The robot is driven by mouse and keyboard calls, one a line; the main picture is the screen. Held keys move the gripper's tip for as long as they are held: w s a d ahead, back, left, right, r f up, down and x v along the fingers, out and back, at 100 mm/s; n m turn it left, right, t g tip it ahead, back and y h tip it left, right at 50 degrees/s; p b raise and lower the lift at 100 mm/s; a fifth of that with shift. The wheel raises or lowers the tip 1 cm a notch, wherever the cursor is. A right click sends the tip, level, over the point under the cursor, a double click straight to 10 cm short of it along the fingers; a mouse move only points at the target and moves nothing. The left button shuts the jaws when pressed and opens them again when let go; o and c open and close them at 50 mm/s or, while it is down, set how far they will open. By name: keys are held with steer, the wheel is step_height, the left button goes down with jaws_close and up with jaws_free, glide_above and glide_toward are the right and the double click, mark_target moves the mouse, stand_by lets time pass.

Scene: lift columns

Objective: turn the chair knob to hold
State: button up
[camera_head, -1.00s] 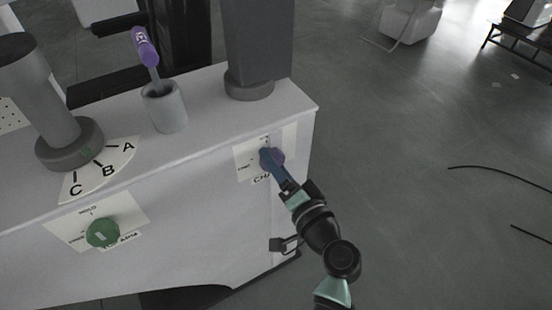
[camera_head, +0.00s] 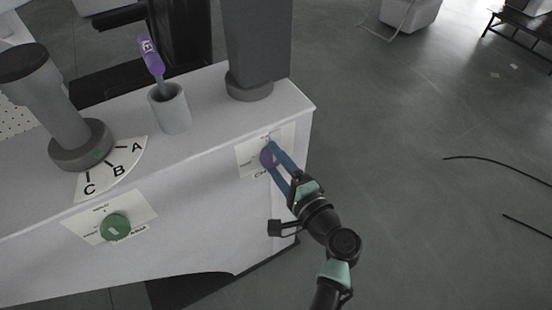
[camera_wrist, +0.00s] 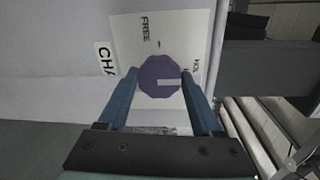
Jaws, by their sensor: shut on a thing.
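The purple chair knob (camera_head: 267,157) sits on a white label plate (camera_head: 246,159) at the right end of the pale cabinet's front. My gripper (camera_head: 272,152) has its blue fingers on either side of the knob. In the wrist view the knob (camera_wrist: 160,77) lies between the two fingertips (camera_wrist: 160,74), which are shut on it. The knob's white mark points right in that view, toward the partly covered HOLD label (camera_wrist: 195,68). The FREE label (camera_wrist: 145,28) is at the upper left of the knob.
A green knob (camera_head: 115,227) on its own plate is at the lower left. A lever (camera_head: 60,105) beside an A-B-C dial, a cup (camera_head: 170,108) with a purple-handled tool and a dark column (camera_head: 257,45) stand on top.

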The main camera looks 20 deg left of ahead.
stand_by(0.5)
steer(key=o, duration=1.4)
steer(key=shift+c, duration=0.2)
steer(key=shift+d, duration=0.15)
steer(key=p+v, duration=0.1)
steer(key=v, duration=1.1)
steer(key=shift+s+d, duration=0.3)
